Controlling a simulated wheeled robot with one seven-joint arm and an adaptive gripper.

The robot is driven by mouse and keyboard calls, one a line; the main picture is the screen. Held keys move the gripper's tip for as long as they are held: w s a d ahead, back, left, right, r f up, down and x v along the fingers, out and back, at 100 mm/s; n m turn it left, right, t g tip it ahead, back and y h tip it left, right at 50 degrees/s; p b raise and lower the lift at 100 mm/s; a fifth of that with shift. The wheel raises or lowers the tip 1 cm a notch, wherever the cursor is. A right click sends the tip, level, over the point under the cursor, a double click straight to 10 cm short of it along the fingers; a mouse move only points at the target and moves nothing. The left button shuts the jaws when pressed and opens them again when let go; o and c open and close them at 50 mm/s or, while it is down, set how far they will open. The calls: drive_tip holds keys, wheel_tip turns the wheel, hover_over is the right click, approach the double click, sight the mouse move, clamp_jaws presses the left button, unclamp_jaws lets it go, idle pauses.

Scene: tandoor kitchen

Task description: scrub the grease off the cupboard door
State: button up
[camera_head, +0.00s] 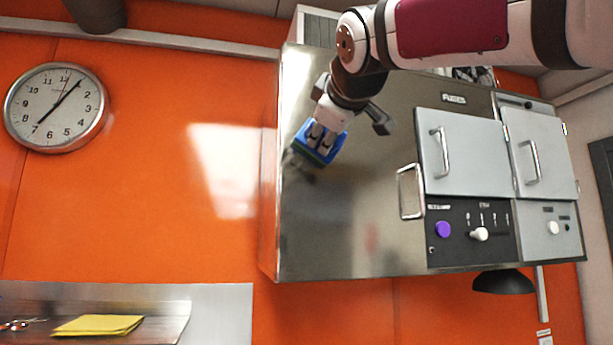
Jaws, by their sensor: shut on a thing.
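A steel wall cupboard (345,225) fills the middle of the view, tilted in the picture. Its wide, shiny door face is on the left, with a bar handle (405,192) at the right of that face. My gripper (322,140) is shut on a blue sponge (330,155) with a green layer, at the upper left of this face. The sponge is against or very close to the door; I cannot tell which. A dark smudge (300,166) shows at the sponge's lower left. The door behind the gripper is hidden.
Two small grey doors (465,155) with handles and a black knob panel (470,238) are at the right. A round clock (55,107) hangs on the orange wall. A yellow cloth (98,325) lies on a steel shelf (170,325) at the lower left.

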drive_tip(key=shift+a, duration=0.1)
drive_tip(key=s+d, duration=0.1)
drive_tip(key=s, duration=0.5)
drive_tip(key=shift+d, duration=0.15)
idle(0.4)
drive_tip(key=s, duration=0.3)
drive_tip(key=shift+d, duration=0.3)
